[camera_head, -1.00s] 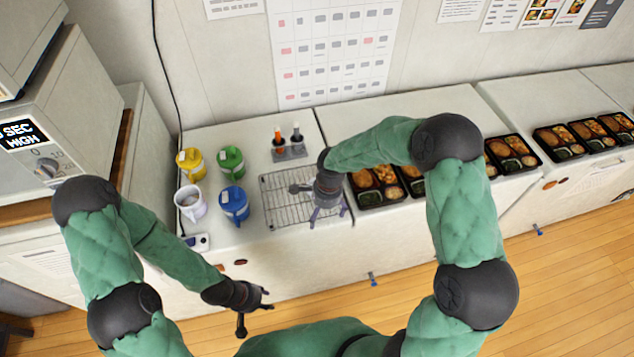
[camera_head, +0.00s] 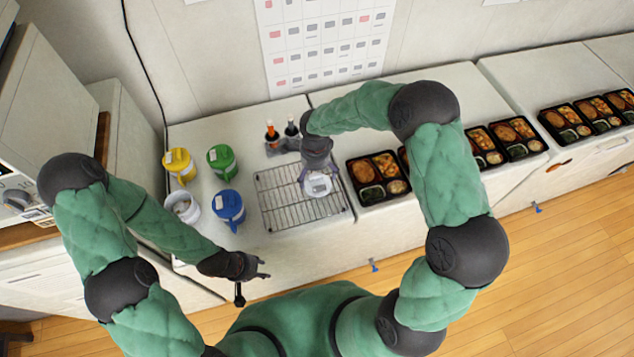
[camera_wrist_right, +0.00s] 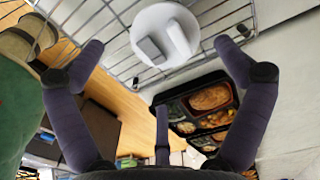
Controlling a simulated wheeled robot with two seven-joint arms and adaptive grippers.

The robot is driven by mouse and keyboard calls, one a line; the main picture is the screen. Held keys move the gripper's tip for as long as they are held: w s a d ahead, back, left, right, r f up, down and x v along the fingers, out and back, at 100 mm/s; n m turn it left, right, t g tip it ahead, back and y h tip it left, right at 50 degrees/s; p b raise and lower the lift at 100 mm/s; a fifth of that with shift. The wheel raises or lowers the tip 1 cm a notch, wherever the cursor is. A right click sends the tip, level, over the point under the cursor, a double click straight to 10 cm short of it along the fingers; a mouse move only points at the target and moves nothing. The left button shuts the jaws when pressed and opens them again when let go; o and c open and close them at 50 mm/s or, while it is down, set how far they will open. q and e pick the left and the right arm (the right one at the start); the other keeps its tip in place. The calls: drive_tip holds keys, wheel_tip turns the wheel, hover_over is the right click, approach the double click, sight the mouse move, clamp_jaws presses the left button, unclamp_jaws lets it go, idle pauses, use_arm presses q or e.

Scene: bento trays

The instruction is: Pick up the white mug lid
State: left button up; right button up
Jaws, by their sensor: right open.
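The white mug lid (camera_head: 318,184) lies on the wire rack (camera_head: 277,208), below my right gripper. In the right wrist view the lid (camera_wrist_right: 158,30) shows as a white disc with a raised knob, ahead of the gripper between its spread fingers. My right gripper (camera_head: 316,177) is open and holds nothing; the lid's exact distance from the fingertips is hard to tell. The white mug (camera_head: 183,207) stands without a lid at the left of the counter. My left gripper (camera_head: 252,279) is open and empty near the counter's front edge.
Yellow (camera_head: 179,166), green (camera_head: 222,161) and blue (camera_head: 229,208) lidded mugs stand left of the rack. A small holder (camera_head: 284,146) with two upright items is behind it. Several black bento trays (camera_head: 378,180) line the counter to the right.

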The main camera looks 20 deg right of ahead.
sight(315, 185)
drive_tip(key=f, duration=0.6)
drive_tip(key=shift+w+f, duration=0.2)
drive_tip(key=shift+c, duration=0.3)
